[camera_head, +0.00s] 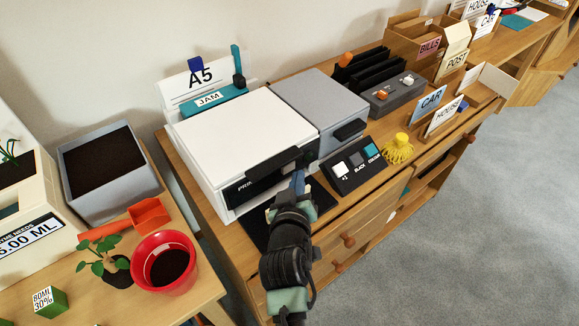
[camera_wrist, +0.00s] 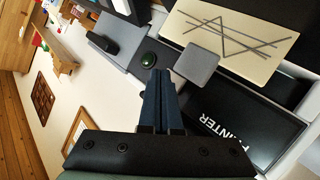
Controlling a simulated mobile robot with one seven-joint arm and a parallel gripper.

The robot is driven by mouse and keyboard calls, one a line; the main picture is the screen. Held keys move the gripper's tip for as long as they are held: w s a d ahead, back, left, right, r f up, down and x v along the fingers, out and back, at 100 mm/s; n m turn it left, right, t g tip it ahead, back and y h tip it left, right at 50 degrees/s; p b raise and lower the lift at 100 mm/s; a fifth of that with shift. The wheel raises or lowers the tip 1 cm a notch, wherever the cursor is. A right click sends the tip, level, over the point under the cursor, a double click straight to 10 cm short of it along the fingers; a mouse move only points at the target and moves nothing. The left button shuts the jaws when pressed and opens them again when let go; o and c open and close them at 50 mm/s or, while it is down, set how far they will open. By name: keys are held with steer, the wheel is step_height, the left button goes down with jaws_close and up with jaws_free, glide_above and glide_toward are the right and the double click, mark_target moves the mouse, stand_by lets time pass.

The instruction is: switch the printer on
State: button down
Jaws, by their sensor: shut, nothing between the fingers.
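The printer (camera_head: 245,140) is a white box on the wooden desk, with a dark front strip lettered "PRIN". In the wrist view its black front (camera_wrist: 240,130) reads "PRINTER". A small round dark green button (camera_wrist: 148,59) shows there just beyond my fingertips, and a grey square pad (camera_wrist: 197,66) lies to its right. My gripper (camera_head: 298,178) is shut and empty at the printer's front right corner; its fingers show in the wrist view (camera_wrist: 159,75). I cannot tell whether the fingertips touch the button. My gripper partly covers the printer's front corner in the head view.
A grey box (camera_head: 312,100) stands right of the printer, with a dark keypad (camera_head: 353,165) and a yellow item (camera_head: 398,150) in front. A beige panel with dark lines (camera_wrist: 235,38) shows in the wrist view. A red pot (camera_head: 165,262) stands at lower left.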

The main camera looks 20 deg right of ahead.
steer(key=shift+w, duration=0.15)
steer(key=shift+w+a, duration=0.15)
steer(key=shift+w, duration=0.1)
steer(key=shift+w+a+b, duration=0.15)
steer(key=shift+w+b, duration=0.25)
steer(key=shift+b, duration=0.1)
stand_by(0.6)
steer(key=shift+s, duration=0.15)
steer(key=shift+s+d+p, duration=0.3)
steer(key=shift+s+p, duration=0.25)
steer(key=shift+s, duration=0.1)
steer(key=shift+s+d+p, duration=0.3)
steer(key=shift+s+p, duration=0.25)
steer(key=shift+s, duration=0.25)
steer(key=shift+s+d+p, duration=0.25)
steer(key=shift+s+p, duration=0.35)
steer(key=shift+s, duration=0.15)
steer(key=shift+s+d+p, duration=0.3)
steer(key=shift+s+p, duration=0.25)
steer(key=shift+s, duration=0.25)
